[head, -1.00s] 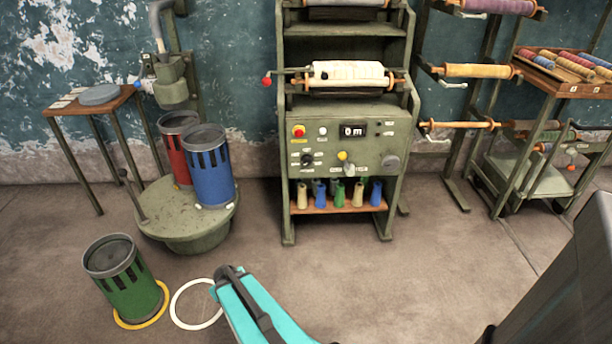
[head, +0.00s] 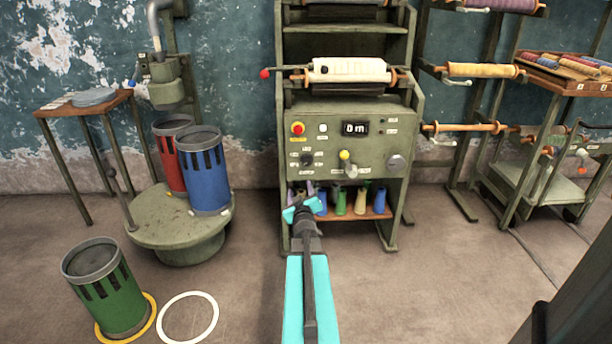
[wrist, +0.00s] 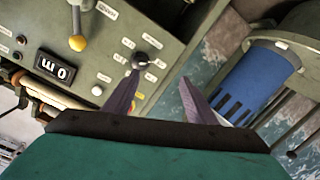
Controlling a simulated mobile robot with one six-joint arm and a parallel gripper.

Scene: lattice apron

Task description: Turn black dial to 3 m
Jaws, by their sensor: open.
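The black dial (head: 307,160) is a small round knob low on the left of the green machine's control panel (head: 375,150), with small labels around it. In the wrist view the black dial (wrist: 139,60) is just past the tip of the left finger. The display (head: 355,128) reads 0 m; it also shows sideways in the wrist view (wrist: 55,70). My gripper (head: 303,207) is open and empty, below the dial in the head view. In the wrist view its two fingers (wrist: 160,83) are spread apart, and I cannot tell whether one touches the panel.
A red button (head: 298,129), a yellow-tipped lever (head: 346,160) and a grey knob (head: 396,162) share the panel. A shelf (head: 370,211) of several spools is below it. Red and blue drums (head: 205,172) stand left on a round platform.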

